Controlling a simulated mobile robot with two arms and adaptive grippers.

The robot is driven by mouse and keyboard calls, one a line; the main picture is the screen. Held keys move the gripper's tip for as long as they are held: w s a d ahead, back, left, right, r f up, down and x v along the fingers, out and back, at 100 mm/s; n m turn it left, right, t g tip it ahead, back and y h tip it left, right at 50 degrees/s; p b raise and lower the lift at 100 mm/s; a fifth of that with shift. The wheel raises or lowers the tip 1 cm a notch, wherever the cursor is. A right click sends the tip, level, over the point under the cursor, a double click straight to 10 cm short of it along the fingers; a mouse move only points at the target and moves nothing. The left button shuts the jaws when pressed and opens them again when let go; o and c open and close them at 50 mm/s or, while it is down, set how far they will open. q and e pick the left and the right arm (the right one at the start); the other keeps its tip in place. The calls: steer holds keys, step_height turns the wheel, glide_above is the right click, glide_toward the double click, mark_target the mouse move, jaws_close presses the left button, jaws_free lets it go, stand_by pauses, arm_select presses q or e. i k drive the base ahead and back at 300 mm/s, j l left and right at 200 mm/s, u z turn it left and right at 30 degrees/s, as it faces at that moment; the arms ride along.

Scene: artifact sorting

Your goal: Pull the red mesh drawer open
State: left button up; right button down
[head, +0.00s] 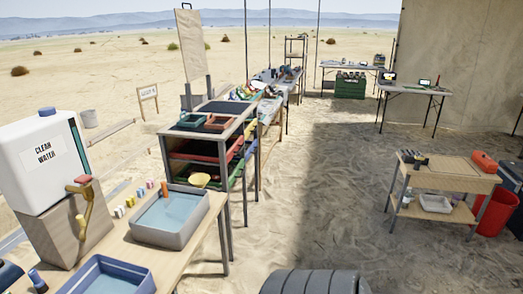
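A grey-framed rack (226,131) stands left of the middle, past the near table. The red mesh drawer (196,158) sits in its upper level, under the top shelf, with a red edge also showing along the right side. It is partly in shadow, and I cannot tell for sure how far it is pushed in. A green drawer (190,178) shows below it. Neither of my grippers is in view.
A near table with a grey water basin (181,238), a blue tray (128,271) and a white water container (40,155) stands at the left. A low wooden cart (447,176) and a red bin (494,214) stand at the right.

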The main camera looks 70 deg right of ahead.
mark_target(211, 146)
steer(key=z, duration=0.4)
steer(key=i+l+z, duration=0.1)
steer(key=z, duration=0.75)
steer(key=i+z, duration=0.1)
steer(key=z, duration=0.7)
steer(key=i+j+z, duration=0.3)
steer(key=i+j, duration=0.35)
steer(key=i, duration=0.15)
steer(key=i+l+u, duration=0.1)
steer(key=u, duration=0.5)
steer(key=i+l, duration=0.05)
